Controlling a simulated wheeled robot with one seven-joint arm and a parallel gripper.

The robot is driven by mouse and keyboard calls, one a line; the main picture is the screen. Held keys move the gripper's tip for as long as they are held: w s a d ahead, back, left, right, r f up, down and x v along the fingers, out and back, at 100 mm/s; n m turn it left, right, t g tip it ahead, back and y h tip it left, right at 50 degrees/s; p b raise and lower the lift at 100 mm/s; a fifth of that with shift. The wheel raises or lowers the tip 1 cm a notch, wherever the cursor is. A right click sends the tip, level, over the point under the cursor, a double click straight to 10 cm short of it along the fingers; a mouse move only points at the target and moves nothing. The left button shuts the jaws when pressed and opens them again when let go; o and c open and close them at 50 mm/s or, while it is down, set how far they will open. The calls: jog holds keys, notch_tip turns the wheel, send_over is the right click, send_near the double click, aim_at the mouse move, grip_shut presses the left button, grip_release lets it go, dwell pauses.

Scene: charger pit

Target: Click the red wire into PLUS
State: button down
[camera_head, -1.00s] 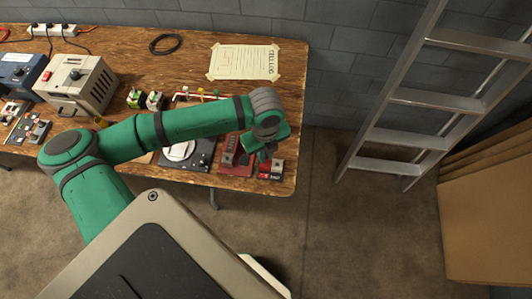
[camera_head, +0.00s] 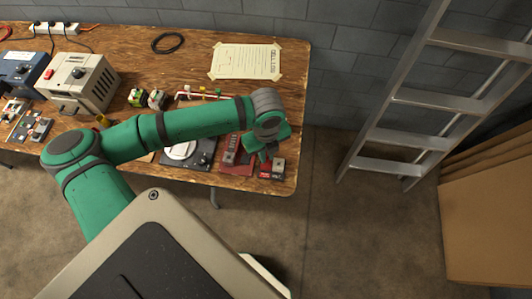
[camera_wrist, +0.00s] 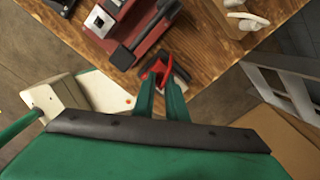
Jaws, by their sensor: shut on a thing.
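My gripper (camera_head: 265,154) is low over the front right corner of the wooden table, beside a small red and dark block with a grey top (camera_head: 277,168). In the wrist view its two green fingers (camera_wrist: 160,92) are close together, shut on a red piece (camera_wrist: 155,70) at their tips, which looks like the red wire. Part of the block shows just past the fingertips in the wrist view (camera_wrist: 180,72). The wire's end and any PLUS label are too small or hidden to make out. I cannot tell whether the wire touches the block.
A dark red device (camera_head: 236,166) sits just left of the block; it also shows in the wrist view (camera_wrist: 157,30). A black device with a white round part (camera_head: 203,160) is farther left. The table's edge is close by. A ladder (camera_head: 420,100) and cardboard sheets (camera_head: 490,220) stand to the right.

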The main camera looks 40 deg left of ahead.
dwell(0.4)
jog(key=c, duration=1.7)
grip_release()
jog(key=shift+r, duration=0.15)
jog(key=shift+w+r, duration=0.15)
jog(key=shift+r, duration=3.2)
